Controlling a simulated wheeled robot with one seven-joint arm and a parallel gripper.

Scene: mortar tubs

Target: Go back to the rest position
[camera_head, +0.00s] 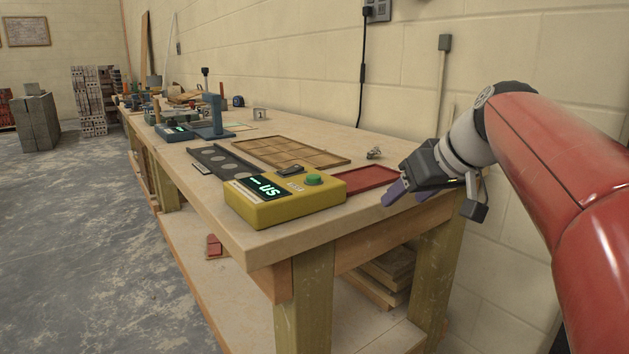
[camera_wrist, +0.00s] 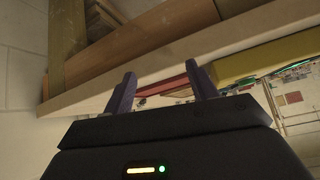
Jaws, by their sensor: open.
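My gripper (camera_head: 398,188) is at the right end of the workbench (camera_head: 262,247), near the bench's edge and the red tray (camera_head: 366,180). In the wrist view my gripper (camera_wrist: 160,90) shows two purple fingers spread apart with nothing between them. The red tray (camera_wrist: 165,85) shows behind the fingers there. My red arm reaches in from the right in the head view. I cannot tell whether the fingertips touch the tray.
A yellow box with a display and green button (camera_head: 285,200) stands at the bench's near end. Behind it are a brown compartment tray (camera_head: 290,151) and a dark strip with round spots (camera_head: 226,163). A blue stand (camera_head: 215,120) is farther back.

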